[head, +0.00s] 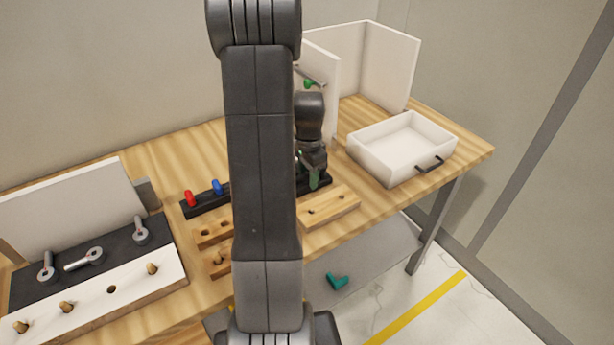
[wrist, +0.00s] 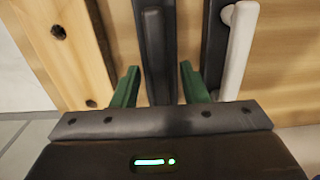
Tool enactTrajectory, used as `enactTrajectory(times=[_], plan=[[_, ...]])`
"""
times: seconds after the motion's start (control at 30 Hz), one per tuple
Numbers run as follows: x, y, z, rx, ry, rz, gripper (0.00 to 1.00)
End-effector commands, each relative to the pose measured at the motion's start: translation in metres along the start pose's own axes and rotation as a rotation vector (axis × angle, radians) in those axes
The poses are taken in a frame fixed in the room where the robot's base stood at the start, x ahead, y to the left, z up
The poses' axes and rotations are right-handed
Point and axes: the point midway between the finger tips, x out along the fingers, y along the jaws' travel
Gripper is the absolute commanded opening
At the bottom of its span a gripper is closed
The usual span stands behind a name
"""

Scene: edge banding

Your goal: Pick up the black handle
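The black handle (wrist: 157,45) is a long dark bar lying along the wood in the wrist view. My gripper (wrist: 159,72) has two green fingers, open, one on each side of the bar. A gap shows between the bar and each finger; how deep the fingers reach is hard to tell. In the head view my gripper (head: 314,178) is low over the table near the end of the black rack (head: 200,206), and my arm hides much of that area. The black handle cannot be made out there.
Right of the bar in the wrist view are a dark strip (wrist: 213,40) and a white handle (wrist: 238,45). A wooden block with holes (wrist: 60,40) is left. In the head view, a white drawer (head: 375,163) and panels stand right; a board with pegs (head: 110,306) is left.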

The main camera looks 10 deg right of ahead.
Motion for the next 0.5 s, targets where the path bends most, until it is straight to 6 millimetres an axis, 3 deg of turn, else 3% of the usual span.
enactTrajectory(times=[0.03,0.23,0.5], plan=[[-0.0001,-0.0001,0.0000,0.000,0.000,0.000,0.38],[-0.0003,-0.0001,0.0000,0.000,0.000,0.000,0.00],[-0.0008,-0.0002,-0.0001,0.000,0.000,0.000,0.00]])
